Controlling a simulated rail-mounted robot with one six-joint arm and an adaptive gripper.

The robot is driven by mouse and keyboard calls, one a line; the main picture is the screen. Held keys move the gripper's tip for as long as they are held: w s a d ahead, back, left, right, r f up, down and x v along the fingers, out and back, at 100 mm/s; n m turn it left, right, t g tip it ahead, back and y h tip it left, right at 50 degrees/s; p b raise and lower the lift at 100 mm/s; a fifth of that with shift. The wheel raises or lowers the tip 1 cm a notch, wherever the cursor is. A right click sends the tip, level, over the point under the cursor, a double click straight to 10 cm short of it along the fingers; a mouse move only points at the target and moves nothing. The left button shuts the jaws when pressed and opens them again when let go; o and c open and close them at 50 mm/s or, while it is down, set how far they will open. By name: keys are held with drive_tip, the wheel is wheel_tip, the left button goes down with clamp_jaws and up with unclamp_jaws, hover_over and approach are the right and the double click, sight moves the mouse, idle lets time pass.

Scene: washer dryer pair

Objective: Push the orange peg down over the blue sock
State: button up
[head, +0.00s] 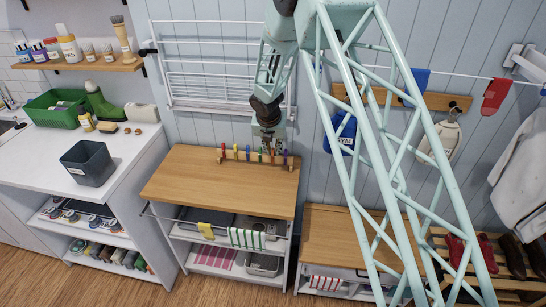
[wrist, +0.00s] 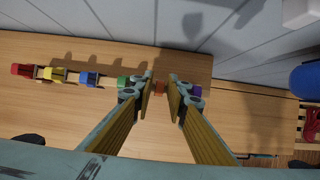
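The orange peg (wrist: 159,88) stands in a row of coloured pegs on the wooden counter. In the wrist view it lies between the two fingers of my gripper (wrist: 165,84), with a visible gap on the right finger's side; I cannot tell whether the left finger touches it. My gripper is open. In the head view my gripper (head: 269,145) points down at the right part of the peg row. The blue sock (head: 418,80) hangs on the line at the upper right, partly hidden by my arm's lattice.
The purple peg (wrist: 196,90) and the green peg (wrist: 124,82) stand close on either side of the fingers. A wall drying rack (head: 205,70) is behind the counter (head: 200,185). A red sock (head: 495,95) hangs right of the blue one. The counter's front is clear.

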drive_tip(key=shift+c, duration=0.6)
clamp_jaws()
drive_tip(key=shift+r+p, duration=3.4)
drive_tip(key=shift+p, duration=0.05)
idle(1.7)
